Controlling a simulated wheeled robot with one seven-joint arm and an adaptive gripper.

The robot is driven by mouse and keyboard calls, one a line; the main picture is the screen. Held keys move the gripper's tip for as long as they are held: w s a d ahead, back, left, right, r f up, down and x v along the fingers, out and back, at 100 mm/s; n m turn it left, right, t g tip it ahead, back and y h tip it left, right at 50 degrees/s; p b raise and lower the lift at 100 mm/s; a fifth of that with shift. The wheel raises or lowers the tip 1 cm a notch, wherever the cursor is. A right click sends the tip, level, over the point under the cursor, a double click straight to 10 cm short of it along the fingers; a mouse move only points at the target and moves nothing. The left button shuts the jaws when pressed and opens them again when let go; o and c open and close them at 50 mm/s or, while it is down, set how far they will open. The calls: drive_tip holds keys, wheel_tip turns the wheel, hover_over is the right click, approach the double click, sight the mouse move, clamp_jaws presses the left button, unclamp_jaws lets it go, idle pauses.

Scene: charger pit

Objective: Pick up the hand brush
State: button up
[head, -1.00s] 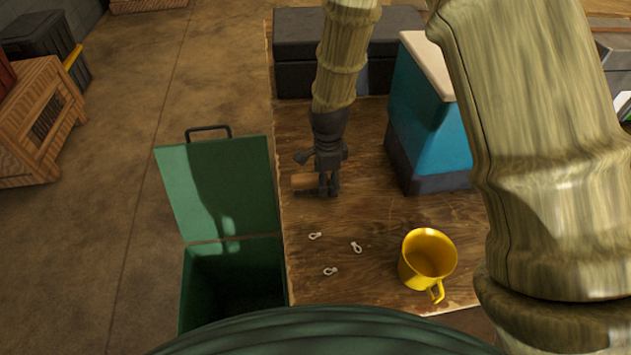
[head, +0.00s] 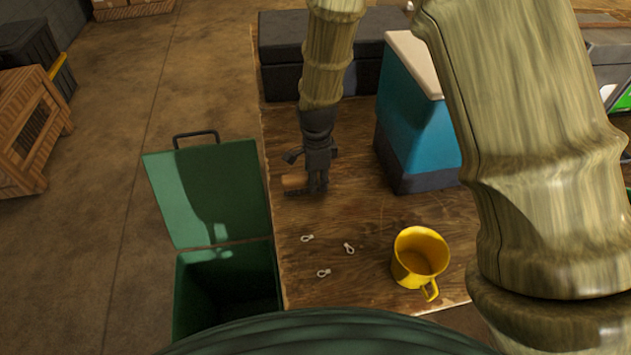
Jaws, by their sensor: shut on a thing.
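The hand brush (head: 294,182) is a small brown wooden piece with a dark underside, near the left edge of the wooden table (head: 350,205). My gripper (head: 317,188) is dark and points down over the table. Its fingers are shut on the brush, which sticks out to the left of them. The rest of the brush is hidden behind the fingers. The brush is at or just above the tabletop; I cannot tell whether it touches.
A yellow mug (head: 420,256) and several small pale ring-ended parts (head: 349,248) are on the table's front. A blue cooler-like box (head: 418,125) stands right of the gripper, a black case (head: 283,55) behind. An open green bin (head: 222,262) stands left of the table.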

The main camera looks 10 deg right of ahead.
drive_tip(key=shift+s+r+b, duration=0.2)
drive_tip(key=shift+r+b, duration=0.1)
drive_tip(key=shift+r, duration=0.95)
drive_tip(key=s, duration=0.5)
drive_tip(key=s+r+b, duration=0.1)
drive_tip(key=s, duration=0.9)
drive_tip(key=shift+s+a+r+b, duration=0.2)
drive_tip(key=shift+s+a+b, duration=0.1)
drive_tip(key=shift+b, duration=0.05)
